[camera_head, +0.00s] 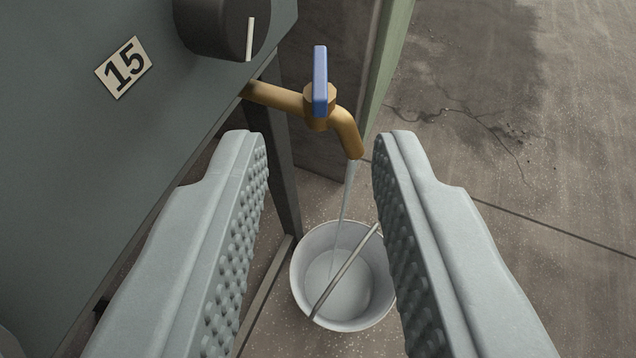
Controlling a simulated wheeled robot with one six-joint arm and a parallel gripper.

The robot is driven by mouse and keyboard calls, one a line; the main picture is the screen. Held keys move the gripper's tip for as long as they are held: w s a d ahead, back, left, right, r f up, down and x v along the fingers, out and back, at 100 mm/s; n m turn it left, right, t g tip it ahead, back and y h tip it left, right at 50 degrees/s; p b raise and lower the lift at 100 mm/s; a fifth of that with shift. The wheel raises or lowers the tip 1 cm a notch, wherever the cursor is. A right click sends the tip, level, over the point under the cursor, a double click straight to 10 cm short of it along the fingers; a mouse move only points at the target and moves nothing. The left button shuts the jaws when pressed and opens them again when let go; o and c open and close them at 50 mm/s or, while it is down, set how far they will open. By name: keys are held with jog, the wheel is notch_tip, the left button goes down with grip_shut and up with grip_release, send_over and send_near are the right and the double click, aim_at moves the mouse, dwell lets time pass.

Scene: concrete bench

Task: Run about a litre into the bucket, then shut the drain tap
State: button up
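The drain tap (346,133) is a brass pipe and spout coming out of the dark tank at upper centre. Its blue lever handle (320,82) stands on the brass body, across the line of the pipe. A thin stream of water (346,198) runs from the spout into the white bucket (302,284) on the floor below. Some water seems to lie in the bucket; its depth is hard to judge. The bucket's metal bail lies across its mouth. My gripper (316,142) is open and empty, its two grey studded fingers either side of the tap in the view, not touching the handle.
The dark grey tank (60,150) fills the left, with a label reading 15 (124,67) and a black knob (222,28) above the tap. A dark metal leg (283,165) stands behind the tap. A green-edged panel (388,60) rises behind. Cracked concrete floor at right is clear.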

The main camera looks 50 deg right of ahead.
jog(key=v, duration=0.9)
jog(key=shift+s+a, duration=0.1)
